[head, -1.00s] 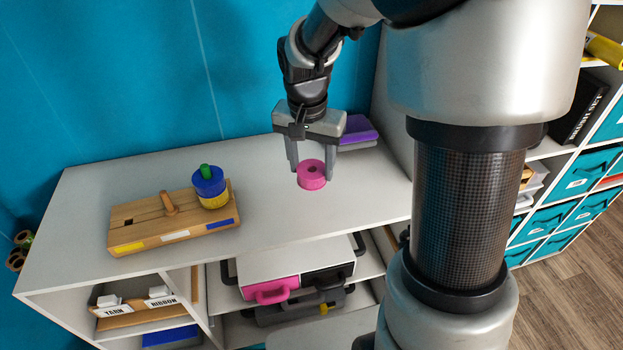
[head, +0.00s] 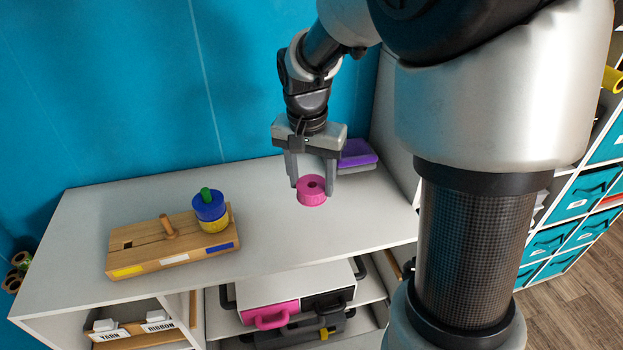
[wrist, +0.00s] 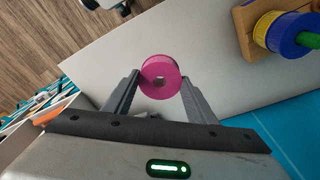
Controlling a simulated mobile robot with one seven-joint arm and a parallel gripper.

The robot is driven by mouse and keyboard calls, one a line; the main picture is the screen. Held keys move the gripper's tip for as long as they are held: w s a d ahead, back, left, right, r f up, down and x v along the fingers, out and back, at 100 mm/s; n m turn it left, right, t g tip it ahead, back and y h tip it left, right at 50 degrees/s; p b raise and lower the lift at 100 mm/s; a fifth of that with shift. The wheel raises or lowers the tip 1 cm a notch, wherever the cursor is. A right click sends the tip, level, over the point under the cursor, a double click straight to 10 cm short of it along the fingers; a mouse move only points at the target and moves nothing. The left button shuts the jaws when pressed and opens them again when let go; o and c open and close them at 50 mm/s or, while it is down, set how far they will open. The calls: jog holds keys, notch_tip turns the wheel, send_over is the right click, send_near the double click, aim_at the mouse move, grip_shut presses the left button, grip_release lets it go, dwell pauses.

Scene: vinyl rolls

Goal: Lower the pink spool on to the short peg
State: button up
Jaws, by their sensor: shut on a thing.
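The pink spool (head: 311,190) is between the fingertips of my gripper (head: 311,182), which is shut on it. In the wrist view the spool (wrist: 161,76) sits between the two finger ends (wrist: 160,88), its centre hole showing. The spool is over the right part of the white shelf top; its exact height is hard to tell. The wooden peg board (head: 150,258) lies to the left. Its short wooden peg (head: 168,227) is bare and upright near the middle. A green-tipped peg (head: 206,195) at the board's right end carries a blue spool (head: 209,209) above a yellow spool (head: 215,224).
A purple block on a grey base (head: 357,153) stands behind my gripper, near the wall. The white shelf top (head: 262,215) is clear between the board and my gripper. Cases with pink and black handles (head: 270,316) stand on the shelf below.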

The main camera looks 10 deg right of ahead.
jog(key=a+r+n+p, duration=0.3)
jog(key=a+r+p, duration=0.1)
jog(key=a, duration=1.2)
jog(key=w+a+r+n+p, duration=0.1)
jog(key=a+r+n+p, duration=0.2)
jog(key=a, duration=1.2)
jog(key=shift+w+a+r+y+p, duration=0.35)
jog(key=shift+r+p, duration=0.25)
jog(key=shift+p, duration=0.2)
jog(key=shift+f, duration=0.1)
jog(key=shift+f+b, duration=1.95)
jog(key=shift+f, duration=1)
jog(key=shift+f, duration=0.1)
jog(key=shift+f, duration=0.25)
jog(key=shift+f+b, duration=0.1)
jog(key=shift+b, duration=0.2)
